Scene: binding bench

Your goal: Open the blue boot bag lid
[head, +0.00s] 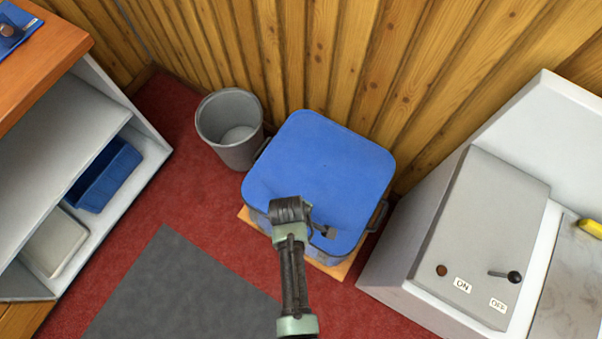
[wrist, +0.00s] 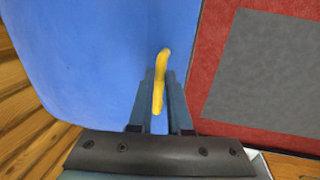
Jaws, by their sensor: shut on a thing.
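The blue boot bag lid (head: 325,165) lies flat over the top of a grey-blue boxy bag (head: 257,215) and looks closed. In the wrist view the lid (wrist: 85,60) fills much of the left and middle. My gripper (head: 328,232) is at the lid's front edge, right of its middle. In the wrist view my gripper (wrist: 158,98) is shut on a yellow pull tab (wrist: 164,56), whose curved end sticks out past the fingertips. The tab is hidden in the head view.
A grey bucket (head: 230,127) stands left of the bag, by the wooden wall (head: 285,50). A white machine with ON and OFF labels (head: 455,235) stands close on the right. Shelves (head: 85,165) stand at the left. A grey mat (head: 175,290) lies on the red floor in front.

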